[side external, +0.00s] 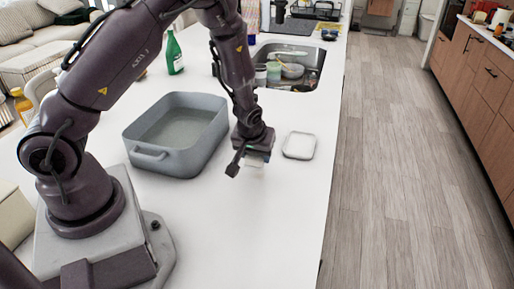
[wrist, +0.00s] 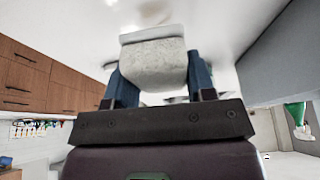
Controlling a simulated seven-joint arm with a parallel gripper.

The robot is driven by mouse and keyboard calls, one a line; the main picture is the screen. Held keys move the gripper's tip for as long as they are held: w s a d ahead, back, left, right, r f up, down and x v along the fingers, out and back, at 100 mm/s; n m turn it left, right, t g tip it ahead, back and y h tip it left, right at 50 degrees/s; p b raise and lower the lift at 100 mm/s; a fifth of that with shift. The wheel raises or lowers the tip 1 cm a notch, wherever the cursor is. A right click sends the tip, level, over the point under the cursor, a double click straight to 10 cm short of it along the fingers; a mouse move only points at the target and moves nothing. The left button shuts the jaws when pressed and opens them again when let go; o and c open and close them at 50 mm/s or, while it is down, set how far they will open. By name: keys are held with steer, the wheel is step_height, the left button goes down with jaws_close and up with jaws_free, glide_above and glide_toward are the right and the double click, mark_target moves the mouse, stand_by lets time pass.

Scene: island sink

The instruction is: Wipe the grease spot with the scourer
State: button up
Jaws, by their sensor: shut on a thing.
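My gripper (side external: 257,157) points down over the white counter (side external: 262,232), between the grey basin and a small square dish. In the wrist view its two blue fingers (wrist: 160,82) are shut on the scourer (wrist: 154,63), a pale speckled pad with a lighter layer along one edge. The scourer (side external: 255,163) is mostly hidden by the gripper in the side view. I cannot tell whether it touches the counter. A faint brownish-grey patch (wrist: 155,12) shows on the counter beyond the scourer in the wrist view; it may be the grease spot. I cannot make out the spot in the side view.
The grey basin (side external: 148,152) stands close to the left of my gripper. The shallow square dish (side external: 299,146) lies close on its right. The sink (side external: 306,56) with dishes and a green bottle (side external: 174,52) are farther back. The counter's front part is clear.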

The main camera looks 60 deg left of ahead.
mark_target(258, 174)
steer(key=shift+f, duration=1.95)
steer(key=shift+x, duration=0.9)
steer(key=shift+w+a+r, duration=0.25)
steer(key=shift+w+a, duration=0.45)
steer(key=shift+c, duration=0.3)
steer(key=shift+w+a+f, duration=0.2)
steer(key=shift+s+d+f, duration=0.15)
steer(key=shift+s+d, duration=0.9)
steer(key=shift+d, duration=0.05)
steer(key=shift+s+d, duration=0.1)
steer(key=shift+r, duration=4.1)
